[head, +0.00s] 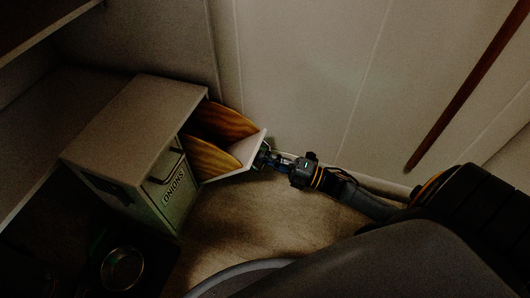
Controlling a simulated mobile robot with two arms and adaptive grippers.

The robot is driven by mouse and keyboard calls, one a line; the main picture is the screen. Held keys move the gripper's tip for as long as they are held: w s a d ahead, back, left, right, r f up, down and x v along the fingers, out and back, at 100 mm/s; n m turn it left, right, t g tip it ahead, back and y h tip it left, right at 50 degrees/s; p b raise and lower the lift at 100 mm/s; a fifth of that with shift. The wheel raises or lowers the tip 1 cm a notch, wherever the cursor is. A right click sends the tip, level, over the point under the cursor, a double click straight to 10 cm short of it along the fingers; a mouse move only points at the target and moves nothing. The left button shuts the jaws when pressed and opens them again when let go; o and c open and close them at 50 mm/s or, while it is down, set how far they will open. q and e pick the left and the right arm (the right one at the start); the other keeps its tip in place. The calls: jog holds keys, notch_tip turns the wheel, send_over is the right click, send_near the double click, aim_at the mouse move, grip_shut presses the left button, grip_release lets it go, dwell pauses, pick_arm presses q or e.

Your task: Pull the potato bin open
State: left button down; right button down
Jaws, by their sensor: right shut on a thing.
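A pale cabinet (140,120) stands against the wall at left centre. Its potato bin (213,160) is tilted out at the far side, with curved wooden side panels showing and a pale front panel facing right. No label on this bin is visible. My right gripper (264,157) is at the outer face of that front panel and is shut on the bin's handle; the handle itself is mostly hidden by the fingers. My left gripper is not in view.
A closed drawer front marked ONIONS (172,188), with a dark handle, is beside the tilted bin. A round metallic object (122,270) lies in the dark area at lower left. A brown pole (468,85) leans at right. Bare floor (225,235) lies before the cabinet.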

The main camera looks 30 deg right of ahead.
jog(key=c, duration=1.7)
grip_release()
jog(key=shift+r, duration=0.15)
jog(key=shift+c, duration=0.2)
jog(key=shift+d, duration=0.1)
jog(key=shift+s, duration=0.1)
jog(key=v, duration=1.2)
